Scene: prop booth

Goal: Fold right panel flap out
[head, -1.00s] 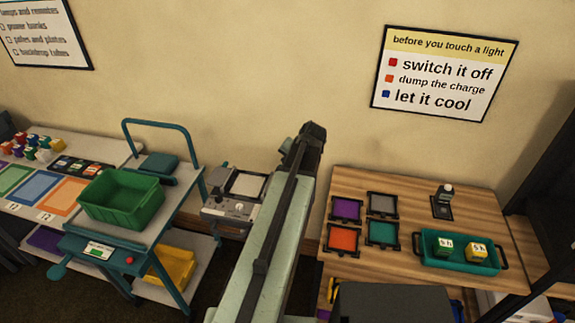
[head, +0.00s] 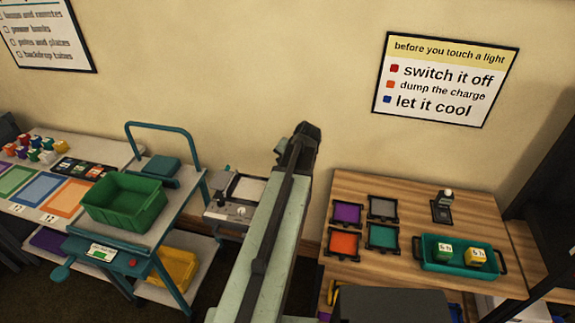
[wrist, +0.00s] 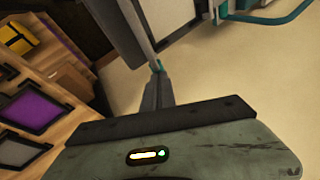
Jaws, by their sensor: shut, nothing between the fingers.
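I cannot make out a right panel flap for certain in either view. A grey box with knobs and a pale square panel (head: 247,189) stands between the cart and the wooden table, partly behind my arm. My arm rises through the middle of the head view, and its fingers cannot be made out there. In the wrist view my gripper (wrist: 157,72) is shut and empty, pointing away. A dark flat piece (wrist: 116,32) crosses the top of that view beside the fingertips; I cannot tell what it belongs to or whether they touch.
The wooden table (head: 353,184) on the right holds several coloured square pads, a small dark stand (head: 442,206) and a teal tray (head: 430,264) with two blocks. A teal cart (head: 157,237) with a green bin (head: 124,202) stands left. Open wall lies behind my arm.

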